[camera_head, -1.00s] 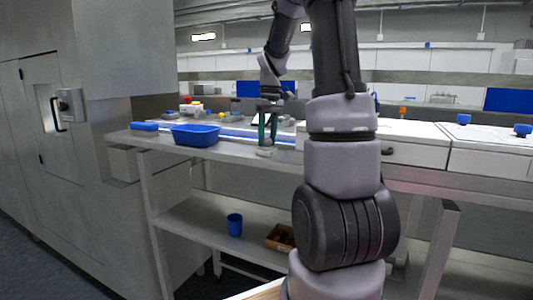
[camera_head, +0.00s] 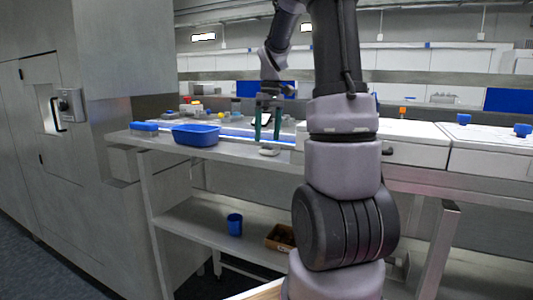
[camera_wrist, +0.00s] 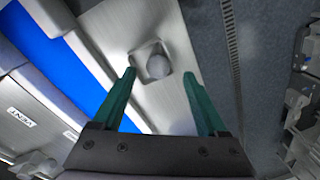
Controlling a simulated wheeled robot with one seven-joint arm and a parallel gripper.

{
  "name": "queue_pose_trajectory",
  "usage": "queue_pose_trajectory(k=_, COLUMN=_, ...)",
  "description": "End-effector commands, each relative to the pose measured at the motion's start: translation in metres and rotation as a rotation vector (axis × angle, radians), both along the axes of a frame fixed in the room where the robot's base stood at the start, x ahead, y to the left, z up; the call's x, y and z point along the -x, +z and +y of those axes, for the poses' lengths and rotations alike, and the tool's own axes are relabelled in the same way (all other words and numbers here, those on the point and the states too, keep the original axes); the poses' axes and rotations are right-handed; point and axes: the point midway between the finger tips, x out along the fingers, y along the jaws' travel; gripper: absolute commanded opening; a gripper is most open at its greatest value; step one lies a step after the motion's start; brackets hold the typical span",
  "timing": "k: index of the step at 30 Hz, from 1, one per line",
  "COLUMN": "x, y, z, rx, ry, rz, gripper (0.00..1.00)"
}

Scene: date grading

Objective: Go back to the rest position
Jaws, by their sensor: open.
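My gripper (camera_head: 267,122) is open and empty, with two green fingers pointing down above the front edge of the steel bench (camera_head: 228,152). Below it on the bench lies a small pale round thing (camera_head: 269,152), apart from the fingers. In the wrist view my gripper (camera_wrist: 160,95) spreads its fingers to either side of a round grey object (camera_wrist: 158,66) on a small square base, which sits lower on the steel surface.
A blue tray (camera_head: 196,135) and a blue-topped block (camera_head: 144,127) stand left on the bench. A blue strip (camera_wrist: 55,60) runs beside the steel surface. White drawer units (camera_head: 416,150) stand right. A blue cup (camera_head: 235,224) and brown box (camera_head: 280,238) are on the lower shelf.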

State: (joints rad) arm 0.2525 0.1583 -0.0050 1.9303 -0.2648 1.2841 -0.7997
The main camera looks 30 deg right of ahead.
Motion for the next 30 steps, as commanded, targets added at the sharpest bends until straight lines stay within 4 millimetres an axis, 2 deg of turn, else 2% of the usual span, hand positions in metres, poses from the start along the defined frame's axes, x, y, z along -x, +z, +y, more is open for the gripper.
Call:
queue_pose_trajectory(k=6, x=-0.002, y=0.047, z=-0.005, rx=0.002, ry=-0.002, rz=-0.006, gripper=0.76)
queue_pose_trajectory(k=12, x=-0.001, y=0.078, z=-0.007, rx=0.001, ry=-0.001, rz=-0.004, gripper=0.76)
queue_pose_trajectory(k=22, x=0.001, y=0.09, z=-0.005, rx=0.002, ry=-0.005, rz=-0.01, gripper=0.76)
queue_pose_trajectory(k=26, x=0.018, y=0.1, z=0.013, rx=0.005, ry=-0.038, rz=-0.061, gripper=0.76)
queue_pose_trajectory(k=30, x=0.057, y=0.114, z=0.047, rx=-0.005, ry=-0.123, rz=-0.172, gripper=0.76)
